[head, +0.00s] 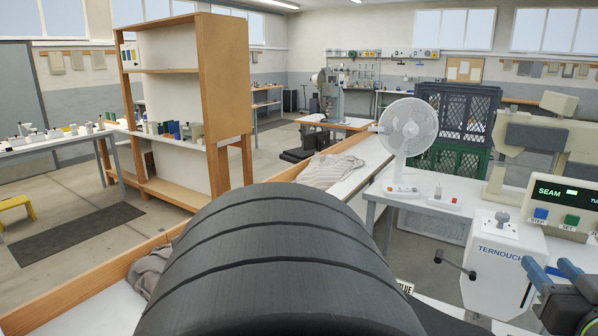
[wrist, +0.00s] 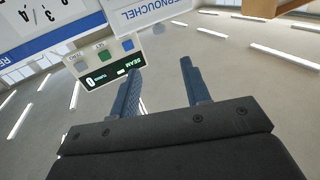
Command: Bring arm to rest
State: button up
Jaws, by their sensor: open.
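My gripper (head: 552,270) is at the lower right edge of the head view, in front of the white press labelled TERNOUCHEL (head: 495,262). Its two blue-grey fingers stand apart with nothing between them. They also show apart in the wrist view (wrist: 160,80), against a grey background with bright light strips. The press's display unit (head: 566,208), with green SEAM text and blue and green buttons, is above the gripper in the head view. In the wrist view the display unit (wrist: 108,62) appears upside down, beyond the left finger. Part of my arm is cut off at the picture edge.
Crumpled cloth (head: 330,170) lies on the wood-edged bench. Dark and green crates (head: 455,125) stand behind. Open floor lies at left.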

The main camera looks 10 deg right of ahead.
jog(key=shift+d+r+n+t+y, duration=0.25)
jog(key=shift+d+n+y, duration=0.15)
jog(key=shift+d+y, duration=0.25)
jog(key=shift+d+r+n+t+y, duration=0.1)
jog(key=shift+d+n+t+y, duration=0.25)
jog(key=shift+d+y, duration=0.3)
jog(key=shift+o, duration=0.3)
jog(key=shift+w, duration=0.1)
